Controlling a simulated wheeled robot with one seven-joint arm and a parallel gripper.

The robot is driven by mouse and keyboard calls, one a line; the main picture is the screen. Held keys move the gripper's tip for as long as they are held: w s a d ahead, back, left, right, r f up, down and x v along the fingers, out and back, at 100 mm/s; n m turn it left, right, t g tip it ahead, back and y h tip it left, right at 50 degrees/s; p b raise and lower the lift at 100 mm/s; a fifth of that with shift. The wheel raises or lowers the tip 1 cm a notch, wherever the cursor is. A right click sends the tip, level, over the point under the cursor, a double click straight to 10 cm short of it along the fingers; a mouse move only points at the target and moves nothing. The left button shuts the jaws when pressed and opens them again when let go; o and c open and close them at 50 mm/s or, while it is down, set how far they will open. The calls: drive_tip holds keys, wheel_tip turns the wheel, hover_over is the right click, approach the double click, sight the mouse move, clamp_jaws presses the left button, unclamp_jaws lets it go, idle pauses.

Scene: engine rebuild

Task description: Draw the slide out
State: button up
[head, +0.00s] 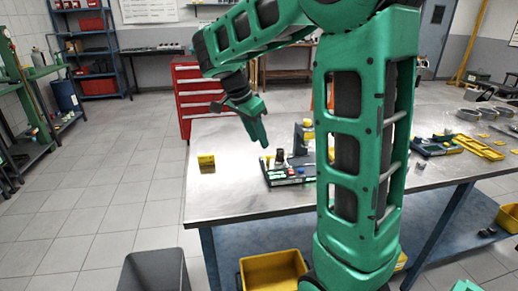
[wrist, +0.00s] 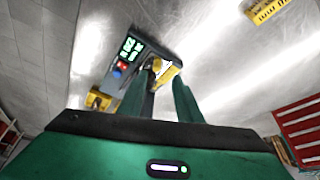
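A grey device (head: 290,180) with small green displays stands on the metal table, partly hidden behind my arm. In the wrist view the device (wrist: 118,72) shows its displays, a red and a blue button, and yellow parts. A ribbed yellow piece (wrist: 168,75) and a round yellow knob (wrist: 157,64) lie beyond my fingertips. I cannot tell which part is the slide. My gripper (head: 264,144) points down above the device's left end. In the wrist view its fingers (wrist: 160,88) stand apart with a dark post seen between them; nothing is clearly held.
A yellow block (head: 206,163) stands on the table (head: 230,200) to the left, with bare metal around it. Yellow trays (head: 478,148) and metal rings lie at the right. A red drawer cabinet (head: 190,95) stands behind; a yellow bin (head: 272,271) sits below.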

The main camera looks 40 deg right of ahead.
drive_tip(key=v, duration=0.3)
drive_tip(key=shift+a+r, duration=0.15)
drive_tip(key=shift+r, duration=0.05)
idle(0.4)
drive_tip(key=s+a+f+n+y, duration=0.1)
drive_tip(key=s+f+n, duration=0.4)
drive_tip(key=s, duration=0.9)
drive_tip(key=s+f+n+y, duration=0.3)
drive_tip(key=s+f+n, duration=0.2)
drive_tip(key=s, duration=0.9)
drive_tip(key=shift+a+n+y, duration=0.4)
drive_tip(key=shift+n, duration=0.2)
drive_tip(key=shift+f, duration=0.15)
